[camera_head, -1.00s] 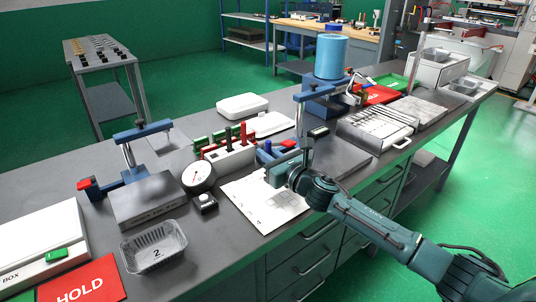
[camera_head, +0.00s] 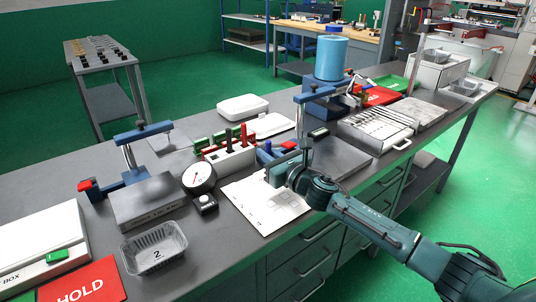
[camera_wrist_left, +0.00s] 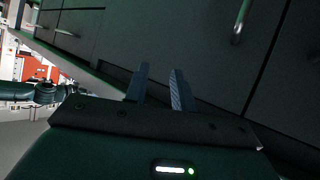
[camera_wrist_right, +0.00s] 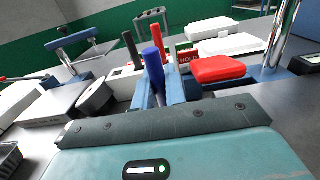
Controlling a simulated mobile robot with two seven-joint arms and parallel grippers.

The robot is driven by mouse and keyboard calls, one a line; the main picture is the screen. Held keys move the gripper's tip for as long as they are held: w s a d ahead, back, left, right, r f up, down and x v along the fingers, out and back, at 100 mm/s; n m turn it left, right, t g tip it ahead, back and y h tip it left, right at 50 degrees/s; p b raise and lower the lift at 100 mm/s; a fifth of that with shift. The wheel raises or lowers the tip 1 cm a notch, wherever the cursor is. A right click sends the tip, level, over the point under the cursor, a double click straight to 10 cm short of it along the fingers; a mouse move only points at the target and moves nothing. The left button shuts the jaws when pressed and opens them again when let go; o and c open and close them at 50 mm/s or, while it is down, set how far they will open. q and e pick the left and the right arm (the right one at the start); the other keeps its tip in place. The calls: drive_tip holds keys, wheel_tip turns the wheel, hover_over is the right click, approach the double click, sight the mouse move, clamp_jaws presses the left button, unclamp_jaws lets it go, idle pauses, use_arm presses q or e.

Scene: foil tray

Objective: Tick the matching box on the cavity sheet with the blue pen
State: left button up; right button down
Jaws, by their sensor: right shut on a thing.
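The cavity sheet (camera_head: 262,208), white with faint printed boxes, lies flat near the front edge of the bench in the head view. My right gripper (camera_head: 277,160) is above its far right part. In the right wrist view its blue fingers (camera_wrist_right: 160,92) are shut on the blue pen (camera_wrist_right: 153,68), which stands roughly upright between them. The pen's tip is hidden. A foil tray (camera_head: 153,250) marked 2 stands at the front left. My left gripper (camera_wrist_left: 158,88) is open and empty, facing the drawer fronts in the left wrist view.
A rack (camera_head: 228,158) with green, red and dark items stands behind the sheet. A dial gauge (camera_head: 199,178) is left of it. A blue clamp stand (camera_head: 303,105) rises close to my right gripper. A red HOLD card (camera_head: 82,283) lies front left.

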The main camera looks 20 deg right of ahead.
sight(268, 141)
drive_tip(key=shift+r, duration=0.1)
wheel_tip(268, 141, up, 6)
drive_tip(key=p, duration=0.6)
